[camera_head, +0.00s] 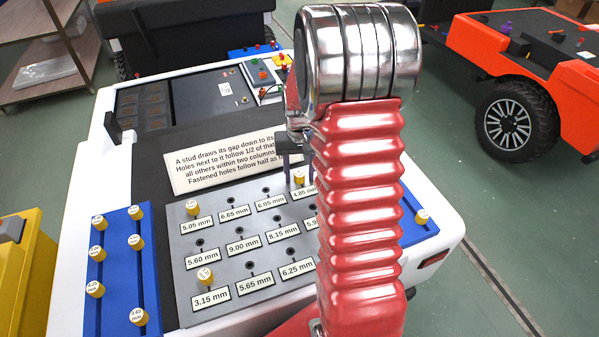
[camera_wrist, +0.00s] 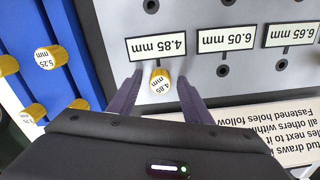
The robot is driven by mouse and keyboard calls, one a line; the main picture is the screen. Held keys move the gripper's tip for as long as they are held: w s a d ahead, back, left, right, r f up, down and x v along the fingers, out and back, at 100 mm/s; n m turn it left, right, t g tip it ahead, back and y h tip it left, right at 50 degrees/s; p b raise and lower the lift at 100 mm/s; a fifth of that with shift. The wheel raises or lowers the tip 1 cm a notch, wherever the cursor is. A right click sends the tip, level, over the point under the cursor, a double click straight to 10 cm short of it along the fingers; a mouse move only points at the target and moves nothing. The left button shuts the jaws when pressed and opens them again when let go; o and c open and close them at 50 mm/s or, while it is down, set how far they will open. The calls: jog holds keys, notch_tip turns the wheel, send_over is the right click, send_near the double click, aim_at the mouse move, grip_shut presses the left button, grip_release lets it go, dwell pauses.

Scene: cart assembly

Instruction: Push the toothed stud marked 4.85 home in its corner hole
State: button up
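The yellow stud marked 4.85 (camera_wrist: 160,80) stands at the corner hole by the 4.85 mm label (camera_wrist: 157,46); its white cap faces the wrist camera. How deep it sits cannot be told, and its teeth are hidden. It also shows in the head view (camera_head: 299,178) at the far right corner of the grey plate (camera_head: 183,262). My gripper (camera_wrist: 160,75) is open, with one dark finger on each side of the stud and a gap visible at both sides. In the head view my gripper (camera_head: 296,163) is partly hidden behind my red arm.
Yellow studs also stand at the 5.05 mm corner (camera_head: 193,208) and 3.15 mm corner (camera_head: 205,276). A blue tray (camera_head: 121,275) with several studs lies left of the plate. A white instruction sign (camera_head: 222,163) lies behind it. My arm hides the plate's right part.

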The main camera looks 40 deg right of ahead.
jog(key=shift+r, duration=0.15)
notch_tip(320, 180, up, 14)
jog(key=shift+f, duration=0.25)
dwell(0.5)
jog(key=shift+w, duration=0.1)
dwell(0.6)
jog(key=s+a+r+n+t, duration=0.2)
jog(key=s+a+r+n, duration=0.1)
jog(key=s+a, duration=0.6)
jog(key=s+a+r+n+t, duration=0.3)
jog(key=s+a+r, duration=0.2)
jog(key=s+a, duration=0.4)
jog(key=a, duration=0.4)
jog(key=shift+a+t, duration=0.3)
jog(key=shift+a, duration=0.1)
jog(key=shift+r, duration=0.1)
dwell(0.5)
